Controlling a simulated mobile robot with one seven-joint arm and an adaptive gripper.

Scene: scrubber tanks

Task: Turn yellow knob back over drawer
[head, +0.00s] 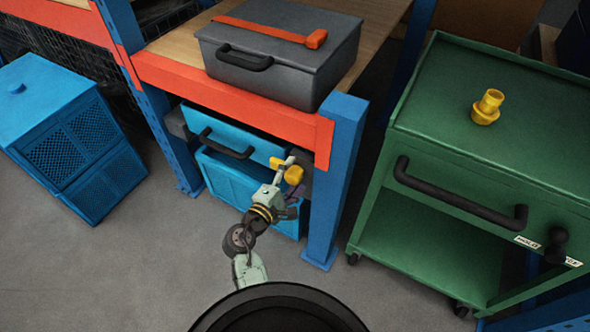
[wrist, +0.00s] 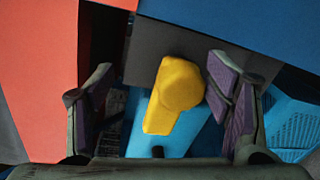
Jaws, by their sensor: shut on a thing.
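The yellow knob (head: 293,175) sits at the right end of the blue drawer (head: 262,150), just under the orange shelf beam. In the wrist view the knob (wrist: 172,92) has a round hub and a bar slanting down to the lower left. My gripper (head: 284,168) is at the knob, partly covering it in the head view. The exact contact is hard to see. The drawer has a black handle (head: 225,145) and looks closed.
The orange beam (head: 225,100) and blue post (head: 335,185) frame the knob closely. A grey case (head: 285,85) with an orange strap sits above. A green cart (head: 480,160) with a yellow fitting (head: 488,106) stands right, a blue crate (head: 70,135) left. Floor is clear in front.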

